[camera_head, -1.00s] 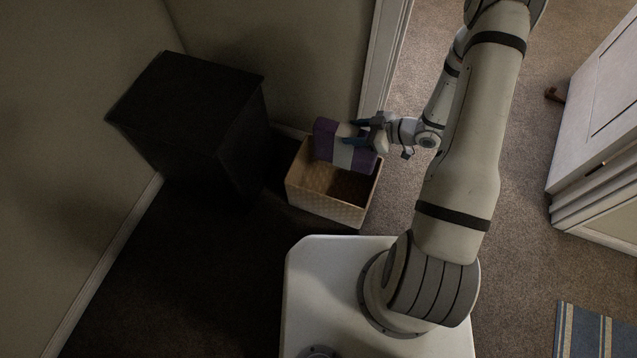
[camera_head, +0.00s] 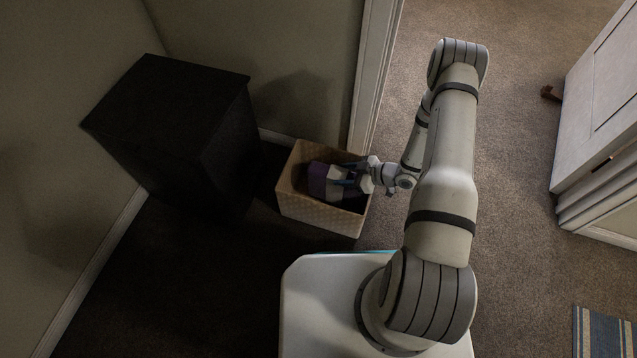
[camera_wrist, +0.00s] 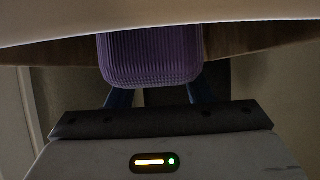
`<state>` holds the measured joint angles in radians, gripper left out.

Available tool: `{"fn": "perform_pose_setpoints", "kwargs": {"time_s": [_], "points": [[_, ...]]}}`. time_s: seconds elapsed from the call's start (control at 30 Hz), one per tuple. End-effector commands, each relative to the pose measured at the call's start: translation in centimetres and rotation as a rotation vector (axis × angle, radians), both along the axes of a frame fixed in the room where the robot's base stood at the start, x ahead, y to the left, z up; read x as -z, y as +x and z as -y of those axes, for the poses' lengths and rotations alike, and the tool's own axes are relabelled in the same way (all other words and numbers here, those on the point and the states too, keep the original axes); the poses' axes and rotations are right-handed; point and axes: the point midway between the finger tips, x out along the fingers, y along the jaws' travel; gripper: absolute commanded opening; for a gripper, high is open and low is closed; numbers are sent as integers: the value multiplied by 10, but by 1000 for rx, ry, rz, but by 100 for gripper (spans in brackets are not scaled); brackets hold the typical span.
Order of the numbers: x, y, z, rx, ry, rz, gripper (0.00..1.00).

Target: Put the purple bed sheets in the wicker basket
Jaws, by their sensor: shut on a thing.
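The purple bed sheets (camera_head: 317,180), a folded bundle with a pale band, are inside the wicker basket (camera_head: 318,217), below its rim. My gripper (camera_head: 350,183) reaches in over the basket's right side and is shut on the bed sheets. In the wrist view the ribbed purple end of the sheets (camera_wrist: 150,58) sits between my two dark blue fingers, with the basket's pale rim (camera_wrist: 60,22) across the top. The sheets' underside is hidden, so I cannot tell whether they touch the basket floor.
A black cabinet (camera_head: 180,130) stands left of the basket. The wall and white door trim (camera_head: 375,75) are behind it. Open carpet (camera_head: 510,180) lies right of my arm.

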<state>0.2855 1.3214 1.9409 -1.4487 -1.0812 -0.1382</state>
Motion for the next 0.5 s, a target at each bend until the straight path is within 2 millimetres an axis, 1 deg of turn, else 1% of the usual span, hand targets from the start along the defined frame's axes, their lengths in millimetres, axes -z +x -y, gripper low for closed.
{"fn": "perform_pose_setpoints", "kwargs": {"time_s": [0.07,0.2,0.3,0.5], "points": [[7,0,0,0,1,0,0],[29,0,0,0,1,-1,0],[41,0,0,0,1,0,0],[40,1,-1,0,2,1,0]]}}
